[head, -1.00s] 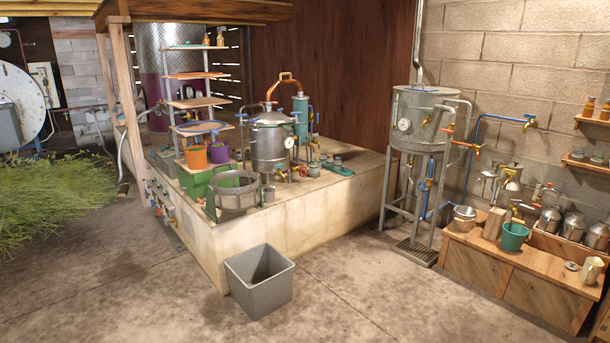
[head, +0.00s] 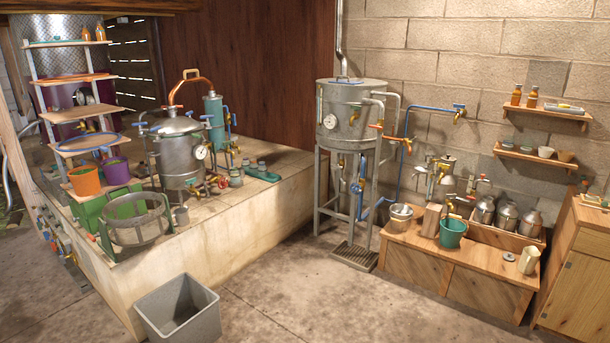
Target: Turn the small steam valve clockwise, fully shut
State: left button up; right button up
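Several small valves show in the head view, and I cannot tell which one is the small steam valve. Brass fittings with a red handle (head: 222,182) sit at the foot of the small steel still (head: 181,155) on the concrete platform (head: 240,215). More small valves (head: 62,248) line the platform's left side wall. An orange-red lever (head: 377,126) and brass taps are on the grey tank (head: 350,105) on legs. The handles are too small for me to read how far each is turned. Neither of my grippers is in view.
A grey square bin (head: 178,308) stands on the floor before the platform. A wooden bench (head: 455,270) with a green bucket (head: 452,234) and a cabinet (head: 577,275) stand at right. The middle floor is clear.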

aim_at(223, 183)
jog(key=i, duration=1.95)
jog(key=i+u, duration=0.1)
jog(key=i, duration=0.4)
jog(key=i+l+u, duration=0.1)
jog(key=i, duration=0.35)
jog(key=i+l+u, duration=0.1)
jog(key=i, duration=0.4)
jog(key=i+l+u, duration=0.1)
jog(key=i+l, duration=0.15)
jog(key=i, duration=0.2)
